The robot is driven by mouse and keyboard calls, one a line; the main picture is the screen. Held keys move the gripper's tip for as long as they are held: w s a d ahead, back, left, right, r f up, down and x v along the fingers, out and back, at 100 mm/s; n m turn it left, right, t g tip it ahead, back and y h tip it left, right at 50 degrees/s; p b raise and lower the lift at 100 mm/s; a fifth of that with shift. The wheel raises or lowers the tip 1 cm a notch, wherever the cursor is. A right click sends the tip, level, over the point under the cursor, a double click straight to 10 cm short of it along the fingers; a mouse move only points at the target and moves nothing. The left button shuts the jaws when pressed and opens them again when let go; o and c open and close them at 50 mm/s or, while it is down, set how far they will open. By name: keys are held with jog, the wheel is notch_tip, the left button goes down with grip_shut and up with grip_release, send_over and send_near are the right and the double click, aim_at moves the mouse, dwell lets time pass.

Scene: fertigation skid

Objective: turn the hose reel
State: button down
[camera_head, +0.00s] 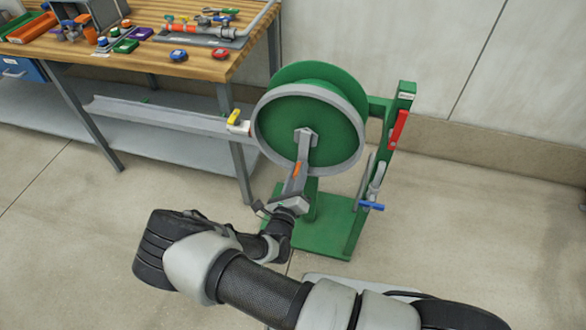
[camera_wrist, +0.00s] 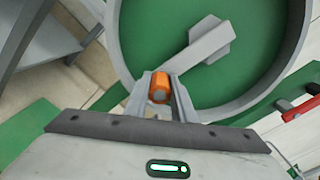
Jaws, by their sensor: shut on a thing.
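The hose reel (camera_head: 328,142) is a green drum with a grey rim on a green stand. A grey crank arm (camera_head: 302,165) runs down from its hub and carries an orange handle (camera_head: 296,169). In the wrist view the drum face (camera_wrist: 165,40), the crank (camera_wrist: 203,48) and the orange handle (camera_wrist: 159,87) are close. My gripper (camera_wrist: 160,95) is shut on the orange handle, which sits between its two fingers. In the head view my gripper (camera_head: 292,190) is below the hub, in front of the drum, and its fingertips are partly hidden.
A wooden workbench (camera_head: 140,45) with fittings and small coloured boxes stands at the left. A yellow-handled valve (camera_head: 236,122) is beside the drum's left rim. A red handle (camera_head: 398,129) and a blue handle (camera_head: 371,205) are on the stand's right post. The floor at right is clear.

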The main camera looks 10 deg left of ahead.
jog(key=shift+d+n, duration=0.3)
jog(key=shift+s+d, duration=0.1)
jog(key=c, duration=1.5)
grip_release()
jog(key=s, duration=0.5)
jog(key=s+a+p, duration=0.1)
jog(key=s, duration=1.1)
jog(key=shift+s+a, duration=0.2)
